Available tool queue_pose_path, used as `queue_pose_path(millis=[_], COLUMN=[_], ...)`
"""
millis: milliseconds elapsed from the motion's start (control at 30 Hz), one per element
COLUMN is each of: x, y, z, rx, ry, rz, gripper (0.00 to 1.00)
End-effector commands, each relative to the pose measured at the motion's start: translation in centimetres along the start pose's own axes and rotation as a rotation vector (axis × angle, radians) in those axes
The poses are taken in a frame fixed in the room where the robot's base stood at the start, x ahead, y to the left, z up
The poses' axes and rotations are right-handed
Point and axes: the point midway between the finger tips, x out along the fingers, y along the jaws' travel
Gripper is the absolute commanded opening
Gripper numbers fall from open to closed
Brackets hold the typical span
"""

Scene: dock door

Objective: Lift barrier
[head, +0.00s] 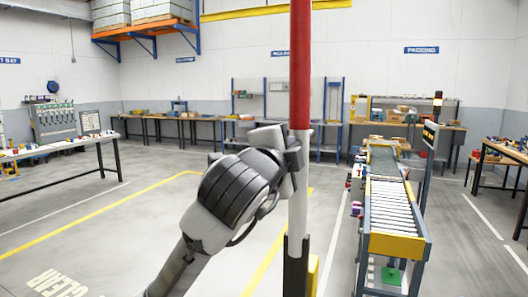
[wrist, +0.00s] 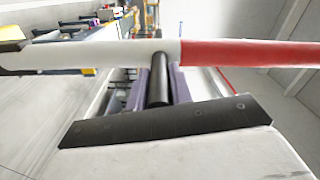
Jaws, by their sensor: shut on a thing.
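The barrier arm (head: 299,70) is a red and white pole that stands upright in the head view, red above and white below, with its top out of frame. In the wrist view the barrier arm (wrist: 230,53) crosses the whole picture. A short black handle (wrist: 159,82) sticks out from its white part near the red edge. My gripper (head: 292,155) is beside the pole in the head view. In the wrist view my gripper (wrist: 158,76) has its fingers on both sides of the handle and is shut on it.
A yellow post (head: 313,275) shows behind the pole's dark lower end. A roller conveyor (head: 392,210) stands to the right. A workbench (head: 60,148) is at the left, and benches line the back wall. The floor at the left is open, with yellow lines.

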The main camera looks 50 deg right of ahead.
Motion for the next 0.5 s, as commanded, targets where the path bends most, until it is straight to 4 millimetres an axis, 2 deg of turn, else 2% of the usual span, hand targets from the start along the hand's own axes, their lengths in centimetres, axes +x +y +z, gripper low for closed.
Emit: queue_pose_path(millis=[33,500], x=[0.02,0.03], y=[-0.28,-0.05], z=[0.80,-0.11], rx=[0.000,0.018], ry=[-0.028,-0.023], rz=[-0.003,-0.002], gripper=[0.00,0.00])
